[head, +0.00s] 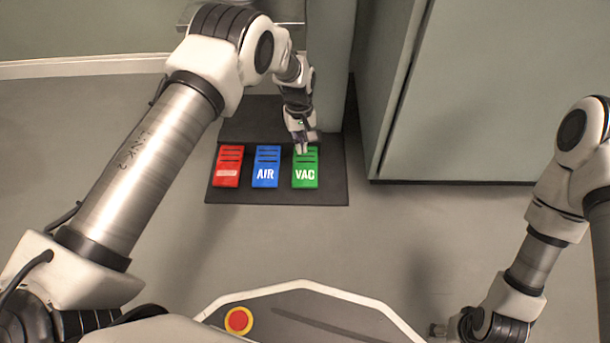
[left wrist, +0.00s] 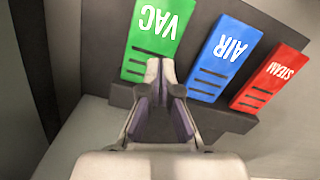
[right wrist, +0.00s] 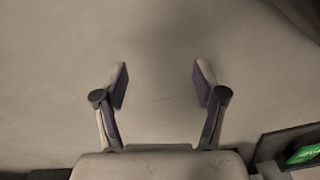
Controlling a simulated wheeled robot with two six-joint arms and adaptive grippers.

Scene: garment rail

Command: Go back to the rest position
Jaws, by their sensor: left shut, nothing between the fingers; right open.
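My left gripper (head: 303,147) is shut and empty at the far end of the green VAC pedal (head: 305,172). In the left wrist view, its closed fingertips (left wrist: 160,72) show at the slotted end of the green pedal (left wrist: 156,30). I cannot tell whether they touch it. My right gripper (right wrist: 160,82) is open and empty, with only bare grey floor between its fingers. In the head view the right arm reaches down at the lower right, and its fingers are hard to make out.
A blue AIR pedal (head: 266,172) and a red pedal (head: 228,172), labelled STEAM in the left wrist view (left wrist: 272,80), share the black mat (head: 325,195). A grey-green cabinet (head: 470,90) stands to the right. Grey floor (head: 400,240) is open in front of it.

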